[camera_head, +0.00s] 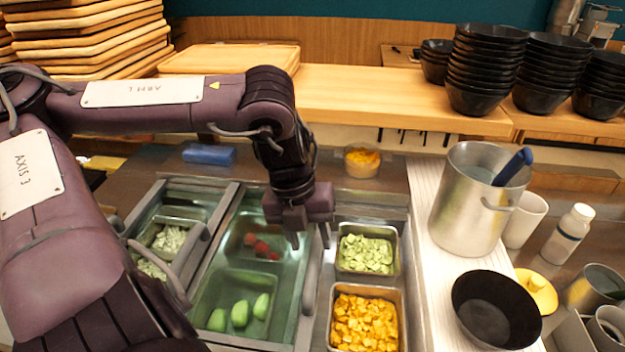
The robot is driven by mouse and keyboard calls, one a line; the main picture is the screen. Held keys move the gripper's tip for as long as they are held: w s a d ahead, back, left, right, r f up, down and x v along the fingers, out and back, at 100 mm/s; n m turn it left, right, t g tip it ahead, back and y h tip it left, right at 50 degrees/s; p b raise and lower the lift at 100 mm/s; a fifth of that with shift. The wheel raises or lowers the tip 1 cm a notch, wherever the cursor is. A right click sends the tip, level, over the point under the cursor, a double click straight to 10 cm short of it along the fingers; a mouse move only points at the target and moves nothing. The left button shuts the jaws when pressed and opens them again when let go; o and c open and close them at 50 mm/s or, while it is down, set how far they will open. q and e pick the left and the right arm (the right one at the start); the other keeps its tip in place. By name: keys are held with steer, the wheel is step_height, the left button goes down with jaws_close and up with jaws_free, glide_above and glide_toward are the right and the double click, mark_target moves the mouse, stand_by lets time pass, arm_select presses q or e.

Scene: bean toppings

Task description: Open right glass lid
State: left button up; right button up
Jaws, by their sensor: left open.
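The right glass lid (234,262) lies closed and flat over the middle trays of the topping counter; red pieces and green pieces show through it. A grey handle bar (310,290) runs along its right edge. My left gripper (310,238) points down over the far end of this handle with its fingers apart. One finger is on each side of the bar's line; I cannot tell whether they touch it. My left arm crosses the view from the left and hides part of the left glass lid (196,205). My right gripper is not in view.
Uncovered trays of chopped green topping (366,252) and orange cubes (366,318) sit right of the handle. A metal pot (468,205) with a ladle and a black bowl (490,308) stand further right. A blue item (208,154) and an orange-filled cup (361,161) are behind.

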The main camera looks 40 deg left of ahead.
arm_select(q)
steer(key=r, duration=0.3)
steer(key=shift+s+a+r, duration=0.2)
steer(key=shift+a+r, duration=0.05)
steer(key=shift+f, duration=0.1)
stand_by(0.3)
